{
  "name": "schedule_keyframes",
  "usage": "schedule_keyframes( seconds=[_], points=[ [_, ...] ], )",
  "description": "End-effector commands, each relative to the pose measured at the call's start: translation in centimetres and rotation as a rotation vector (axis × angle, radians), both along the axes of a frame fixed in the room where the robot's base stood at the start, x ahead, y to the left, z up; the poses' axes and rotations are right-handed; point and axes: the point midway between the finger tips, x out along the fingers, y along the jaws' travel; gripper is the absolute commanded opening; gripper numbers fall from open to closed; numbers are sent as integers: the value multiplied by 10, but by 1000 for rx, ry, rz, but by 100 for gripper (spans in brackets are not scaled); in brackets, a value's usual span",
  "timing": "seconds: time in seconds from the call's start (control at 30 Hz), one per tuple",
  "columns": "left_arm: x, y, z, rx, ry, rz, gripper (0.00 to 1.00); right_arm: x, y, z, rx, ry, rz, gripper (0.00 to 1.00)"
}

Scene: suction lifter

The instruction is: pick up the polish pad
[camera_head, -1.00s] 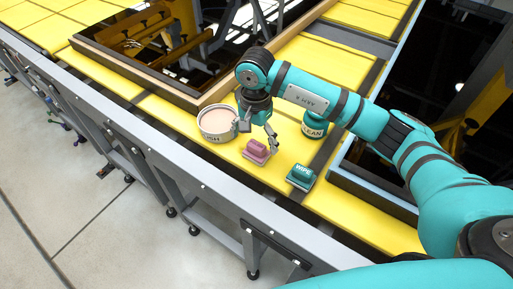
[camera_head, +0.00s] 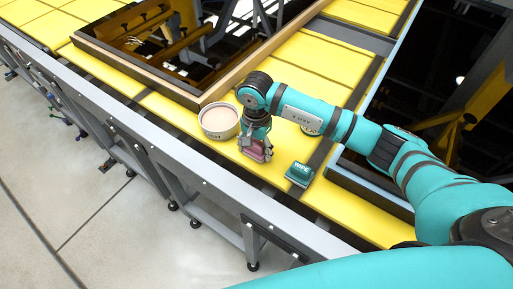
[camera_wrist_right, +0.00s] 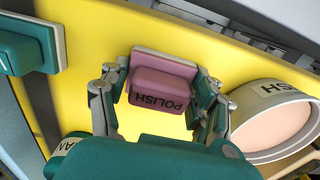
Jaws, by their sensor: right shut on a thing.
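The polish pad (camera_head: 255,151) is pink with a dark "POLISH" label. It is on the yellow bench top in the head view, partly hidden by my right gripper. My right gripper (camera_head: 257,148) points down over it. In the right wrist view the pad (camera_wrist_right: 162,88) sits between the two fingers of the gripper (camera_wrist_right: 160,97), which are shut on its sides. I cannot tell whether the pad is clear of the bench. My left gripper is not in view.
A round tub (camera_head: 219,121) with pale contents stands left of the pad. A teal "WIPE" pad (camera_head: 299,174) lies to the right. A teal "CLEAN" container (camera_head: 311,130) is mostly hidden behind my arm. A wooden frame (camera_head: 190,99) lies behind. The bench (camera_head: 275,172) has a grey front rail.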

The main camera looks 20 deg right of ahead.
Motion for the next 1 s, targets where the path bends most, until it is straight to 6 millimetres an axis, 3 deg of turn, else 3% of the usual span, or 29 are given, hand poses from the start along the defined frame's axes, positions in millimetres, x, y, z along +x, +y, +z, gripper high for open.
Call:
schedule_keyframes(
  seconds=[0.1, 0.43, 0.73, 1.0],
  points=[
    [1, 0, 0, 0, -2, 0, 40, 0, 0, 0, 1, -1, 0, 32],
    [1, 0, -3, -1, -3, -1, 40, 1, 0, 4, 0, -3, 0, 32],
    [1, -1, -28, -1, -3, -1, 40, 1, -1, 34, 0, -6, 1, 32],
    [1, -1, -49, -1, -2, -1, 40, -63, -10, 37, 0, -3, 4, 32]
  ],
)
